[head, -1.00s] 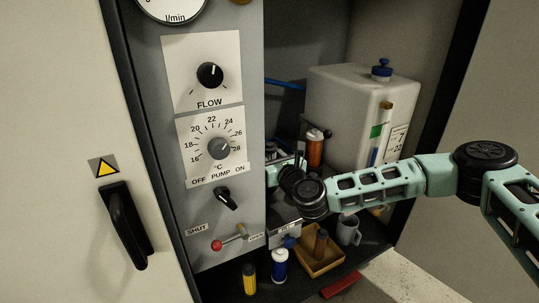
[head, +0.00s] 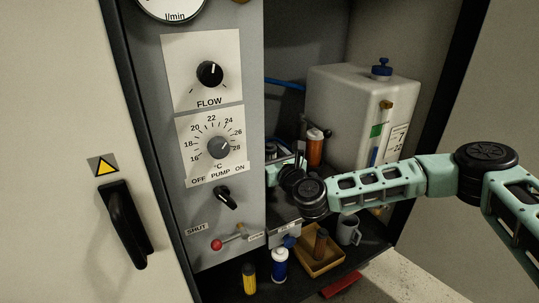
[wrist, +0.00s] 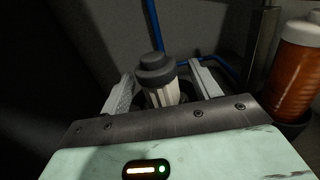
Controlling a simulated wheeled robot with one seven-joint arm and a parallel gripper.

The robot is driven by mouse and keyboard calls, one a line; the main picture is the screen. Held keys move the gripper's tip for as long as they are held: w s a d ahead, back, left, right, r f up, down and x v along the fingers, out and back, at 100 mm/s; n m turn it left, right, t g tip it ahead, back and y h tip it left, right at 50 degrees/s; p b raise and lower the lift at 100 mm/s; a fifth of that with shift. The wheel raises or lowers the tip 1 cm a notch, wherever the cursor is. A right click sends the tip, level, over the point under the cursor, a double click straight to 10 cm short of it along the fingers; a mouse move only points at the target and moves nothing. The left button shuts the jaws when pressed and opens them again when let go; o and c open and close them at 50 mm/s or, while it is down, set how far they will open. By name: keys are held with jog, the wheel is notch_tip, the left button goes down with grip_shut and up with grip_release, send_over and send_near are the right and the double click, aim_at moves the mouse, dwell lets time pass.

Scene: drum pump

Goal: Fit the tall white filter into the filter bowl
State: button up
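In the wrist view the tall white filter (wrist: 162,95), with a dark grey cap, stands upright between the two pale fingers of my gripper (wrist: 164,88). The fingers are apart, with a visible gap on each side of the filter. A dark rounded rim shows behind and beside the filter; it may be the filter bowl, but its lower part is hidden by my gripper. I cannot tell how deep the filter sits. In the head view my gripper reaches into the cabinet, partly hidden behind the control panel.
An orange cartridge with a white top (wrist: 299,70) stands close on the right in the wrist view. A blue hose (wrist: 153,25) runs behind. In the head view a white tank (head: 345,115), a grey mug (head: 349,230) and a yellow tray (head: 309,266) are nearby. The control panel (head: 185,130) borders the left.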

jog(key=p+v, duration=0.3)
jog(key=v, duration=1.4)
jog(key=s+a+f+n+g+y, duration=0.2)
jog(key=s+a+n+g+y, duration=0.3)
jog(key=n, duration=0.5)
jog(key=s+d+f+n+g+h, duration=0.1)
jog(key=s+n+g+h, duration=0.2)
jog(key=s+n+g, duration=0.45)
jog(key=s+d+f+n+g+h, duration=0.2)
jog(key=s+n+h, duration=0.25)
jog(key=n, duration=0.65)
jog(key=s+d+r+n+g+h, duration=0.1)
jog(key=s+d+r+n+h, duration=0.2)
jog(key=s+d+r+n, duration=0.3)
jog(key=s+d+r+n+h, duration=0.2)
jog(key=s+d+r+n, duration=0.15)
jog(key=r, duration=0.45)
notch_tip(320, 180, up, 27)
jog(key=d+p, duration=0.1)
jog(key=p, duration=2.5)
jog(key=shift+s, duration=0.35)
